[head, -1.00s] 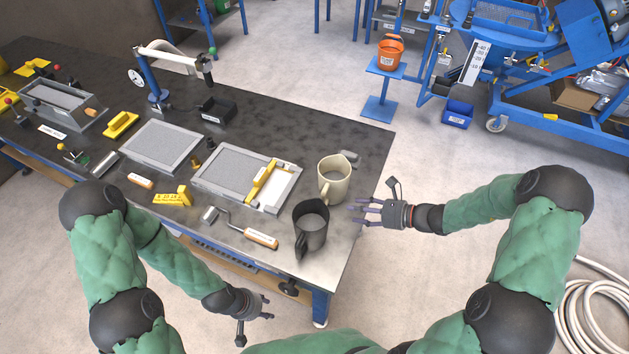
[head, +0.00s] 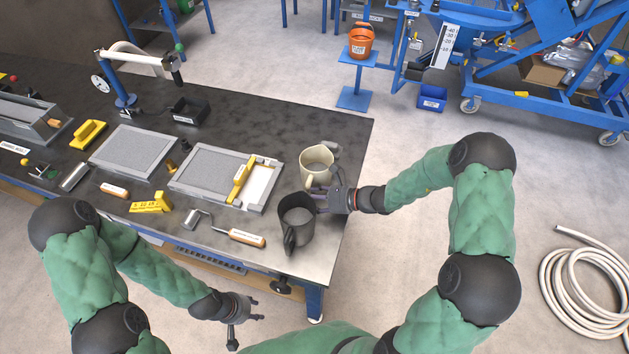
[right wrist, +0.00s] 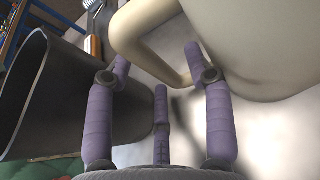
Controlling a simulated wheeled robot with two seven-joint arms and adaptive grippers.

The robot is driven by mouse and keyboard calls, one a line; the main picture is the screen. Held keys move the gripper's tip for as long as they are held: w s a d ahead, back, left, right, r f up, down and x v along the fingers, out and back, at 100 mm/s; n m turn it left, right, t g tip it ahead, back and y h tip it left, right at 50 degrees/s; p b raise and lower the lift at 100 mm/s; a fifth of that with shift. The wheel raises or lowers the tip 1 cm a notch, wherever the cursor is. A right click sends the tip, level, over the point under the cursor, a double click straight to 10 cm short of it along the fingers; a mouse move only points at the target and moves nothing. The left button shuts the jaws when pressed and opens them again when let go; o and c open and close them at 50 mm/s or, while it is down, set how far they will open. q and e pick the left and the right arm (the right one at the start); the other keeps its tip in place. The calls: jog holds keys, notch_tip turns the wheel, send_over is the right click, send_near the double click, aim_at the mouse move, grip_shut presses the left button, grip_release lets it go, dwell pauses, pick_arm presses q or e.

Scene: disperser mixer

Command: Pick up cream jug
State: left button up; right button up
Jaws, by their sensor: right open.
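The cream jug (head: 314,178) stands upright near the right end of the dark bench. In the right wrist view the cream jug (right wrist: 265,45) fills the upper right, and its handle loops down near the fingertips. My right gripper (head: 320,195) is open, at the handle side of the cream jug, between it and a black jug (head: 296,222). In the right wrist view my right gripper (right wrist: 155,65) has its fingers spread around the lower handle; contact is unclear. My left gripper (head: 252,306) hangs empty in front of the bench; its opening is too small to judge.
The black jug (right wrist: 45,85) stands close on the left in the right wrist view. A framed grey tray (head: 205,178), a yellow tool (head: 240,182) and a wooden-handled roller (head: 247,239) lie to the left. The bench's right edge is close to both jugs.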

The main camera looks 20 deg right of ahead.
jog(key=shift+w+a+f, duration=0.15)
jog(key=shift+w+a, duration=0.05)
jog(key=shift+a, duration=0.15)
grip_shut()
jog(key=shift+w+r, duration=0.1)
jog(key=shift+r, duration=0.1)
